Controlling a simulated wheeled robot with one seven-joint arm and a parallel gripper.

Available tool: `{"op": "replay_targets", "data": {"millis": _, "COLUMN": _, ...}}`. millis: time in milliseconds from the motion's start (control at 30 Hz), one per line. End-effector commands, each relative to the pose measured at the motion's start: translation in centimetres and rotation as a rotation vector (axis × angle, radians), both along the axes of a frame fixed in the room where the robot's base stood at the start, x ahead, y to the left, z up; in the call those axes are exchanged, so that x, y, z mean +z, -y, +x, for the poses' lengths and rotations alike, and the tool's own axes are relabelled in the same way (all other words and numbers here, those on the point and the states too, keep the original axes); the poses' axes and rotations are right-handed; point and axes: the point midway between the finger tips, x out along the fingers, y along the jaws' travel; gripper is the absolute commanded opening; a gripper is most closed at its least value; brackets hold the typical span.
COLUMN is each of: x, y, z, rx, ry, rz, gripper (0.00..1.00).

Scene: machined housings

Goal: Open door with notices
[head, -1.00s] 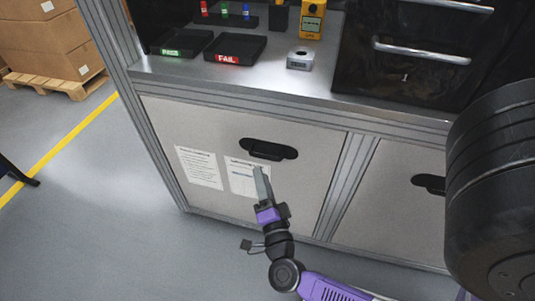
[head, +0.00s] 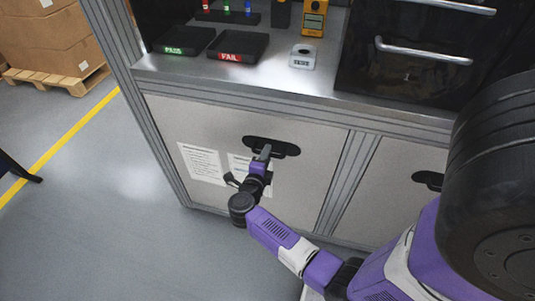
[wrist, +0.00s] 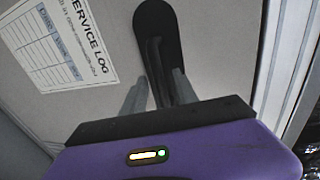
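The door with notices (head: 225,122) is a pale grey cabinet panel under the worktop, and it looks closed. Two white sheets are on it; the left notice (head: 202,164) is in full view and the right one is partly hidden by my arm. Its black recessed handle (head: 271,147) is near the top. My gripper (head: 264,152) is at the handle's lower edge. In the wrist view my gripper (wrist: 155,88) has its two grey fingers apart, one on each side of the handle's dark bar (wrist: 155,62). I cannot tell whether the fingers touch it.
A second door with a black handle (head: 428,180) is to the right, past a metal post (head: 345,180). Above are the worktop (head: 270,80) with trays and instruments, and a black drawer unit (head: 400,75). Floor to the left (head: 110,200) is clear.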

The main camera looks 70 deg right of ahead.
Motion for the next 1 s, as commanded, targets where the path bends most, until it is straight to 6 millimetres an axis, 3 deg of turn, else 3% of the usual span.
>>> {"op": "replay_targets", "data": {"millis": 167, "x": -0.3, "y": 1.29, "z": 0.08, "rx": 0.0, "ry": 0.0, "rz": 0.001, "gripper": 0.35}}
{"op": "replay_targets", "data": {"millis": 433, "x": -0.33, "y": 1.47, "z": 0.08, "rx": 0.001, "ry": 0.0, "rz": 0.0, "gripper": 0.35}}
{"op": "replay_targets", "data": {"millis": 467, "x": -0.33, "y": 1.47, "z": 0.08, "rx": 0.001, "ry": 0.0, "rz": 0.0, "gripper": 0.33}}
{"op": "replay_targets", "data": {"millis": 633, "x": -0.32, "y": 1.45, "z": 0.09, "rx": 0.001, "ry": 0.0, "rz": 0.0, "gripper": 0.0}}
{"op": "replay_targets", "data": {"millis": 1000, "x": -0.33, "y": 1.43, "z": 0.1, "rx": 0.001, "ry": -0.001, "rz": 0.0, "gripper": 0.0}}
